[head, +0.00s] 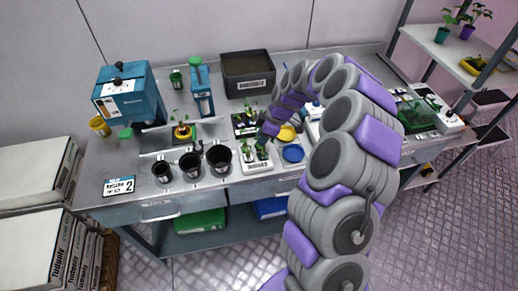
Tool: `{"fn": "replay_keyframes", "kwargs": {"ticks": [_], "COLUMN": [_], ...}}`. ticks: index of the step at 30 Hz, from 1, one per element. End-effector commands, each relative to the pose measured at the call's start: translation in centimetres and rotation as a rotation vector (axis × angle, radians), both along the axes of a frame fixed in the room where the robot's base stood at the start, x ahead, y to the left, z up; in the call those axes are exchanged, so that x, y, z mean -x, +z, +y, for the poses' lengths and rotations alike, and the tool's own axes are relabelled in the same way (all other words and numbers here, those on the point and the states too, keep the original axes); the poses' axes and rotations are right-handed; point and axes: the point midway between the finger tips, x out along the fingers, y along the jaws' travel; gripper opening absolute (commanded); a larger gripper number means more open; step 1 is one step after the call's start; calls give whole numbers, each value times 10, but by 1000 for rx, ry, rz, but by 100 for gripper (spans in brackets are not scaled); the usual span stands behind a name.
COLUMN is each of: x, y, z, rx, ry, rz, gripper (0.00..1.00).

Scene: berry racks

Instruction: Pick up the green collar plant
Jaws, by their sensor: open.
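Small seedlings stand on the grey bench. One seedling (182,130) sits at the left behind the black pots, with an orange-yellow patch at its base. More seedlings stand in a dark holder (246,121) at the middle and in a white holder (257,158) at the front. Collar colours are too small to read, so I cannot tell which plant has the green collar. My arm arches over the bench from the right. My gripper (266,133) points down beside the two middle holders, open and apparently empty. Its fingertips are small and partly blend into the plants.
Several black pots (190,166) line the front left. A blue machine (127,95), a blue press (203,92) and a black soil bin (248,73) stand behind. Yellow (287,134) and blue (292,154) dishes lie right of the holders. A rack (463,55) with potted plants stands right.

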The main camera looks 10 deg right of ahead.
Motion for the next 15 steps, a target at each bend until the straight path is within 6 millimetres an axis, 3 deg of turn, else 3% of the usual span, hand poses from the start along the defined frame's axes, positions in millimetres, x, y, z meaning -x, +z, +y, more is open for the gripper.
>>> {"fn": "replay_keyframes", "kwargs": {"ticks": [2, 15], "x": [0, 0], "y": [1, 1], "z": [0, 1], "rx": [0, 1], "ry": [0, 0], "rz": [0, 0], "gripper": [44, 2]}}
